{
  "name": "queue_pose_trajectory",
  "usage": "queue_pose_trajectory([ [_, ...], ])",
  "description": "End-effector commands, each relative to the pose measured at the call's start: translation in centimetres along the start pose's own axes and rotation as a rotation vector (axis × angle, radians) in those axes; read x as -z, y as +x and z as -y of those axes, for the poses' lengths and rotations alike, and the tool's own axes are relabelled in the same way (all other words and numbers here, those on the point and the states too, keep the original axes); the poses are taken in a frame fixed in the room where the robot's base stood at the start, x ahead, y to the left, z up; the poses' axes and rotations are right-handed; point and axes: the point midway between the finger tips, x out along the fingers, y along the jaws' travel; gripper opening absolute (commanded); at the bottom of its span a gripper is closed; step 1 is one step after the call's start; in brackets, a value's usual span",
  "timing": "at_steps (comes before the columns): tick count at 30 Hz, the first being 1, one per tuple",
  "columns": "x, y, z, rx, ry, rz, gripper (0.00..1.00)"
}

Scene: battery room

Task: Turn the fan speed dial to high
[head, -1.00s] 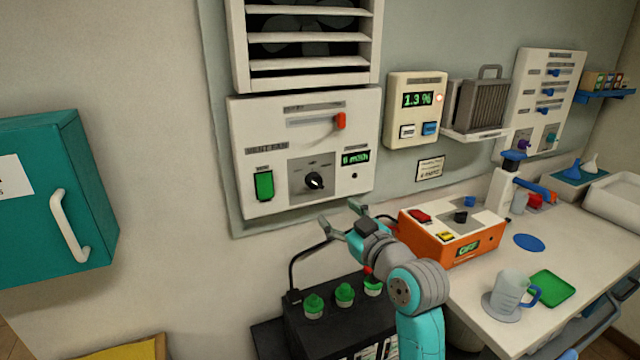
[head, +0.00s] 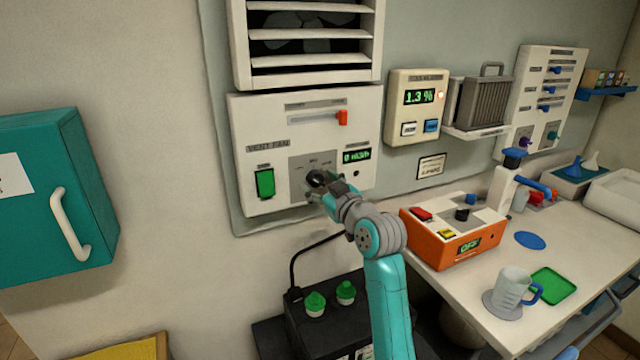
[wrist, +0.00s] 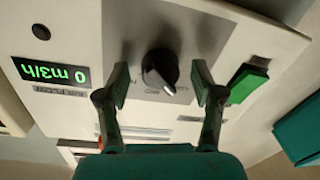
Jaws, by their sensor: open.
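The fan speed dial (head: 316,179) is a black knob with a white pointer mark on a grey plate of the white vent fan panel (head: 262,125). In the wrist view the dial (wrist: 160,69) lies between and just beyond the two fingers of my gripper (wrist: 160,84). The fingers are open, one on each side of it, with a gap to the knob visible. In the head view my gripper (head: 330,192) is at the dial's lower right and partly covers the plate. The airflow display (head: 357,155) reads 0 m3/h; it shows upside down in the wrist view (wrist: 52,72).
A green rocker switch (head: 265,183) sits left of the dial, and a red-handled slider (head: 342,118) is above it. A black battery (head: 300,318) with green caps stands below. An orange charger (head: 455,235) is on the bench at right. A teal cabinet (head: 90,150) hangs at left.

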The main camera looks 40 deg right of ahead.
Motion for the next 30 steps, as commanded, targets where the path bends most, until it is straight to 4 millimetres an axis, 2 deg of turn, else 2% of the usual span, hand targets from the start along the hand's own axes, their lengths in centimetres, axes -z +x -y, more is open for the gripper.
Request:
queue_pose_trajectory([
  [9, -0.06, 0.34, 0.03, 0.000, 0.000, 0.001, 0.67],
  [10, -0.06, 0.33, 0.03, 0.000, 0.000, 0.001, 0.65],
  [17, -0.05, 0.32, 0.03, 0.001, 0.000, 0.001, 0.07],
  [30, -0.08, 0.32, 0.06, -0.001, 0.072, -0.004, 0.07],
])
